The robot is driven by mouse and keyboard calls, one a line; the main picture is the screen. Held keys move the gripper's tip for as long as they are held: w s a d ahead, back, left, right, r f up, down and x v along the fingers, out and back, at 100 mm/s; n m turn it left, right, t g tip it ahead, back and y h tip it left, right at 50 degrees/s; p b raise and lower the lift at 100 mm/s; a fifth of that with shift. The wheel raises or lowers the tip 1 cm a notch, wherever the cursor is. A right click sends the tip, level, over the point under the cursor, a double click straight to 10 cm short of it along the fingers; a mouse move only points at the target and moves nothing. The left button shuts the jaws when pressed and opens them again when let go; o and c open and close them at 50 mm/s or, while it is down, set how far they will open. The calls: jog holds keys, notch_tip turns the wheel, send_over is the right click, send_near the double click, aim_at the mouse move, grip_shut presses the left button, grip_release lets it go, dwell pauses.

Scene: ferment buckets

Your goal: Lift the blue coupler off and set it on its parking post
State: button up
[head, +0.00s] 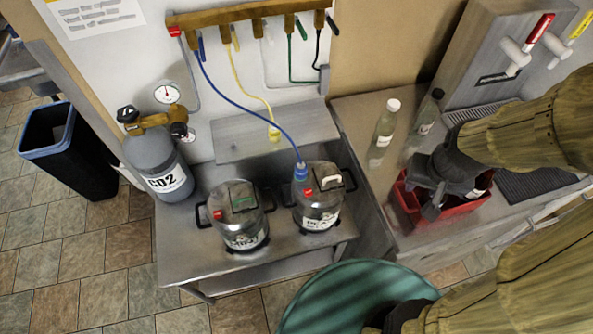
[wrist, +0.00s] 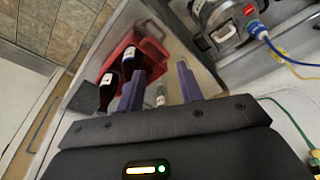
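The blue coupler (head: 300,172) sits upright on top of the right steel keg (head: 318,203), with a blue hose (head: 238,104) running up from it to the brass manifold (head: 245,13). It also shows in the wrist view (wrist: 258,28), at the upper right beside the keg top. My gripper (head: 428,188) is over the red crate on the right counter, well to the right of the coupler. In the wrist view its two purple fingers (wrist: 160,68) are apart, and nothing is visibly held. I cannot make out a parking post clearly.
The left keg (head: 240,214) stands close beside the right one. A yellow coupler (head: 273,133) is by the wall ledge (head: 235,139). Bottles (head: 384,130) stand on the counter; the red crate (wrist: 150,46) holds dark bottles. A green round top (head: 350,300) is in front.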

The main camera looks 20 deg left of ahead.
jog(key=shift+o, duration=0.2)
